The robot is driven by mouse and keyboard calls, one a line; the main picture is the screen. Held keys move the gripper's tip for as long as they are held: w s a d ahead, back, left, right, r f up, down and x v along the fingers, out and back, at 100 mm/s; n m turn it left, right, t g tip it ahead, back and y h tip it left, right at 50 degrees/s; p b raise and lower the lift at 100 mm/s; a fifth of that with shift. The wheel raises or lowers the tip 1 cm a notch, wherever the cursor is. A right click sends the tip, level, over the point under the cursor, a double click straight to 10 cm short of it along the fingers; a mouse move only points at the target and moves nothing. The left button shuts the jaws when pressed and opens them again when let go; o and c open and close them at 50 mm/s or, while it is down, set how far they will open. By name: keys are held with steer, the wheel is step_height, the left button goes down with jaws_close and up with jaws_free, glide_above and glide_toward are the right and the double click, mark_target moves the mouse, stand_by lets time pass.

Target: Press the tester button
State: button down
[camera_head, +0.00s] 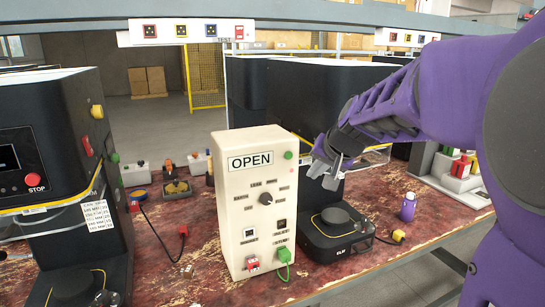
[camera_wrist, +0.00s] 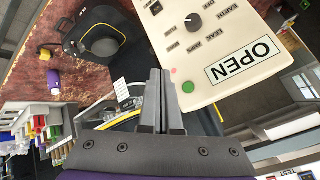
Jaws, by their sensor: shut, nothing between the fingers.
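The tester is a cream upright box (camera_head: 236,209) on the bench, with a label reading OPEN, a dark rotary knob (camera_head: 266,198) and a green round button (camera_head: 288,155) at its upper right. A small red dot (camera_head: 291,172) sits below the green one. A dark square button (camera_head: 281,224) is lower on the face. My gripper (camera_head: 326,176) is shut and empty, just right of the tester's upper part. In the wrist view, my fingertips (camera_wrist: 160,72) appear beside the red dot and green button (camera_wrist: 188,87); whether they touch the face cannot be told.
A black seamer base with a round pad (camera_head: 336,216) stands right of the tester. A purple bottle (camera_head: 407,207) is further right. A black machine (camera_head: 55,140) with a red STOP button stands left. Cables with red and green plugs lie around the tester.

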mark_target(289, 155)
steer(key=w+a+p, duration=0.2)
steer(key=w+p, duration=0.4)
steer(key=w, duration=0.2)
steer(key=shift+w+a, duration=0.2)
steer(key=shift+a, duration=0.15)
stand_by(1.8)
steer(key=shift+w+a, duration=0.15)
steer(key=shift+w, duration=0.25)
steer(key=shift+w+a, duration=0.15)
steer(key=shift+w, duration=0.2)
stand_by(0.5)
steer(key=shift+s, duration=0.1)
stand_by(0.4)
steer(key=shift+s+d+b, duration=0.3)
steer(key=shift+s+b, duration=0.4)
